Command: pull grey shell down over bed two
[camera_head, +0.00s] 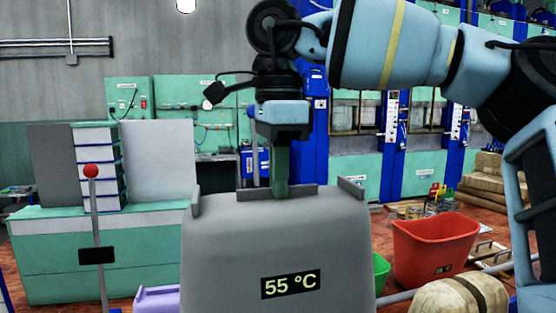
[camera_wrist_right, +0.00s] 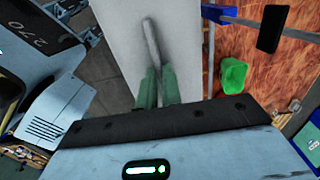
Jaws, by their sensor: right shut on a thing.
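The grey shell (camera_head: 225,250) stands large in the front middle of the head view, with a "55 °C" display on its front. My right gripper (camera_head: 281,188) comes down from above onto the shell's top edge. In the right wrist view its green fingers (camera_wrist_right: 158,85) are shut on a slim grey bar (camera_wrist_right: 151,38) over a pale grey surface, which seems to be the shell's handle. The fingertips are partly hidden in the head view. I cannot make out bed two; the shell blocks the view below and behind it. My left gripper is not in view.
A post with a red ball knob (camera_head: 90,171) stands left of the shell. A green bench (camera_head: 95,260) with stacked blue-edged plates is behind it. A red bin (camera_head: 433,245), a green bin (camera_head: 381,270) and a tan sack (camera_head: 460,297) stand to the right. Blue-green presses line the back.

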